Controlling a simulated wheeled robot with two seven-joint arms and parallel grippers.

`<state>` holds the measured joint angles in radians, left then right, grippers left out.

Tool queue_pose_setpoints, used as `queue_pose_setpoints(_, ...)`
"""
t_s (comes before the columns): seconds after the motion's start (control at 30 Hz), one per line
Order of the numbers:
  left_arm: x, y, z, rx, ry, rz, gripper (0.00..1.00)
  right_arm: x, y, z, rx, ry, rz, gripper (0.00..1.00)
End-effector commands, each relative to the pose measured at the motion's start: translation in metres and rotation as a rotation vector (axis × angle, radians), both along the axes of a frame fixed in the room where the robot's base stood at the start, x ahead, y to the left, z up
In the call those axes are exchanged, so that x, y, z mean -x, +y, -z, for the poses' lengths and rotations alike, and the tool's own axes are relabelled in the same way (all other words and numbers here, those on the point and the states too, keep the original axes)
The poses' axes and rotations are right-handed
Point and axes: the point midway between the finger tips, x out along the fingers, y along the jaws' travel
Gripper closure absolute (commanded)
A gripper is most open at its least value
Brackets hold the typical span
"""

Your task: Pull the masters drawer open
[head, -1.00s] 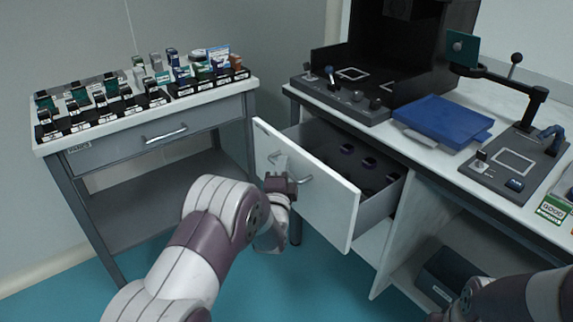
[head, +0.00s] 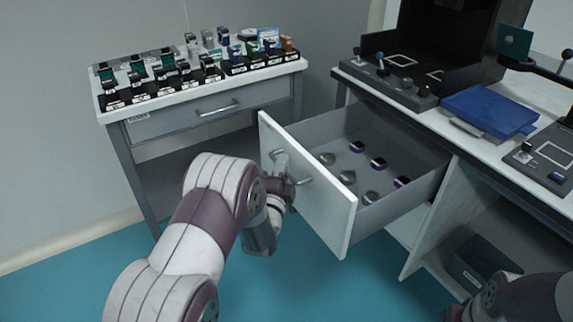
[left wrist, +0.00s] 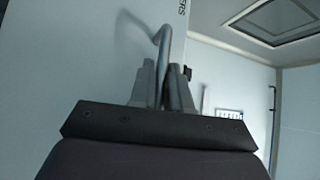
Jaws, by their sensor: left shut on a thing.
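The masters drawer (head: 312,205) has a white front and stands out from the right-hand table. Several round grey and dark pieces (head: 347,177) lie on its grey floor. My left gripper (head: 287,172) is at the drawer's front, shut on its bar handle (head: 304,181). In the left wrist view the gripper's fingers (left wrist: 161,84) close around the grey handle (left wrist: 165,48), next to the white drawer front (left wrist: 85,60), where only the letters "ERS" show. Part of my right arm is at the lower right of the head view; its fingers are not clearly seen.
The right-hand table (head: 455,138) carries a black stand (head: 445,50), a blue box (head: 490,112) and a control plate. A dark bin (head: 488,262) sits on the shelf below. At the left, a second table (head: 222,83) holds several small mounts and has a shut drawer. Blue floor lies in front.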

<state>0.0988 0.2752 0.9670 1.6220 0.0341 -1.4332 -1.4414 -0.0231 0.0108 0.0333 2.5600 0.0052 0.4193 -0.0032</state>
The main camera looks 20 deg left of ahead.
Motion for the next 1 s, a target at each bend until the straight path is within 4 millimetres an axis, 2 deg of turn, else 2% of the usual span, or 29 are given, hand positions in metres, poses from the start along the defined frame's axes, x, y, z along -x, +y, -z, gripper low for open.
queue_pose_setpoints(0.27, 0.0, 0.0, 0.001, 0.0, 0.003, 0.001, 1.0, 0.0, 0.0, 0.0, 0.0, 0.0, 0.0, 0.57)
queue_pose_setpoints(0.3, 0.0, 0.0, 0.002, 0.0, 0.004, 0.002, 0.76, 0.0, 0.0, 0.0, 0.0, 0.0, 0.0, 0.57)
queue_pose_setpoints(0.33, 0.0, 0.0, 0.002, 0.0, 0.004, 0.002, 0.67, 0.0, 0.0, 0.0, 0.0, 0.0, 0.0, 0.57)
queue_pose_setpoints(0.37, 0.0, 0.0, 0.001, 0.0, 0.003, 0.001, 0.63, 0.0, 0.0, 0.0, 0.0, 0.0, 0.0, 0.57)
queue_pose_setpoints(0.67, 0.003, -0.001, 0.0, 0.0, 0.002, 0.0, 0.63, 0.0, 0.0, -0.001, 0.0, 0.0, 0.0, 0.57)
queue_pose_setpoints(0.77, 0.017, -0.003, 0.001, 0.0, 0.003, 0.0, 0.63, 0.0, 0.0, -0.006, 0.0, 0.0, 0.0, 0.57)
queue_pose_setpoints(1.0, 0.081, -0.011, 0.01, 0.001, 0.006, 0.001, 0.63, 0.0, 0.0, -0.019, 0.0, 0.0, 0.0, 0.57)
